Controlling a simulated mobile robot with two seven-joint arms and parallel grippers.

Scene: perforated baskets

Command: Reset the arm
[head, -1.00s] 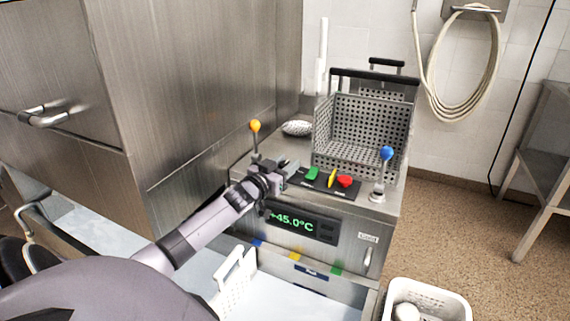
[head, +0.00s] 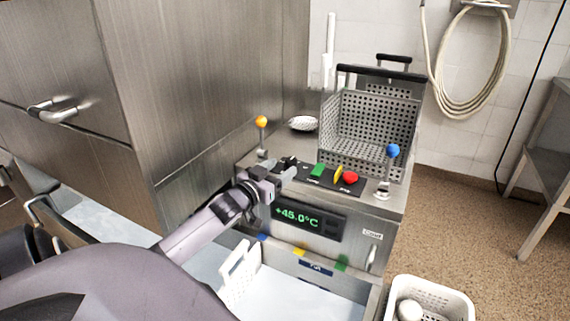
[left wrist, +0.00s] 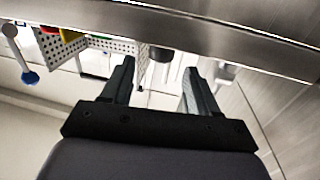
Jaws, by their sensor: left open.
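My left gripper (head: 284,172) is open and empty in the head view. It is at the front top edge of the steel machine (head: 348,250), left of the green button (head: 318,170). In the left wrist view its two fingers (left wrist: 158,85) stand apart with nothing between them. My left arm reaches in from the lower left. My right gripper is not in view.
An orange-knobbed lever (head: 261,122) stands behind my gripper, and a blue-knobbed lever (head: 393,151) is at the right. A perforated basket (head: 365,120) sits behind the red button (head: 350,177). A white basket (head: 436,291) is on the floor at lower right.

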